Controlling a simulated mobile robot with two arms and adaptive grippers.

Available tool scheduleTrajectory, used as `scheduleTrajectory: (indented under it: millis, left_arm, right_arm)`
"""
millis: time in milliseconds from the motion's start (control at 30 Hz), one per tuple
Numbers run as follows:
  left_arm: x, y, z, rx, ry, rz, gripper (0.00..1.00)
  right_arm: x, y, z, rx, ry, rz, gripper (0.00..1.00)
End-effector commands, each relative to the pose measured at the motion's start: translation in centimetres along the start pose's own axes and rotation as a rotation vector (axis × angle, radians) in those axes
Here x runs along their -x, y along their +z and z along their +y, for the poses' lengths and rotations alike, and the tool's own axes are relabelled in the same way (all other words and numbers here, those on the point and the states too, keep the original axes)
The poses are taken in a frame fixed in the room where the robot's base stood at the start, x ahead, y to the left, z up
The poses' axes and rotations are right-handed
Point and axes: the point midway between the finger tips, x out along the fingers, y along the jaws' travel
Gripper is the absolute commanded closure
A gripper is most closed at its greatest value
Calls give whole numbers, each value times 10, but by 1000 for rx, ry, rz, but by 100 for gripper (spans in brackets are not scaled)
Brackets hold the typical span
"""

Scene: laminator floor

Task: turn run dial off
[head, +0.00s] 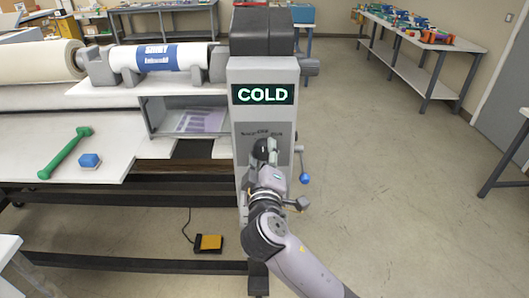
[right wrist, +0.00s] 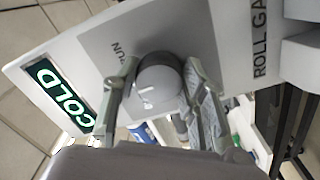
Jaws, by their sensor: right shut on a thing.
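The run dial (right wrist: 160,82) is a round grey knob on the light grey control post; a small white mark shows on its face. The word RUN is printed beside it in the right wrist view. My right gripper (right wrist: 156,88) has one finger on each side of the dial and is shut on it. In the head view the right gripper (head: 268,160) reaches the post front and hides much of the dial. The lettering above the dial is too small to read fully. A lit display (head: 263,94) above reads COLD. My left gripper is not in view.
A lever with a blue ball (head: 304,178) sticks out right of the post. A green tool (head: 66,152) and a blue block (head: 90,160) lie on the left table. A yellow pedal (head: 209,243) is on the floor. The floor to the right is clear.

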Motion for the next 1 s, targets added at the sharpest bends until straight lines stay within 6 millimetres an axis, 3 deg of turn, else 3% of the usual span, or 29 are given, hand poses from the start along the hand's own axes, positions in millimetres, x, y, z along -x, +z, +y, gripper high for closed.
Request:
scheduleTrajectory:
  millis: [400,433,733,1000]
  left_arm:
    - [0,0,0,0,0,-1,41]
    - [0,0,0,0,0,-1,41]
    - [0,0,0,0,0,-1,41]
    - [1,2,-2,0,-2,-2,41]
  right_arm:
    - [0,0,-1,9,-1,0,89]
    - [0,0,-1,9,-1,0,60]
    - [0,0,0,8,0,0,41]
    - [0,0,0,8,0,0,41]
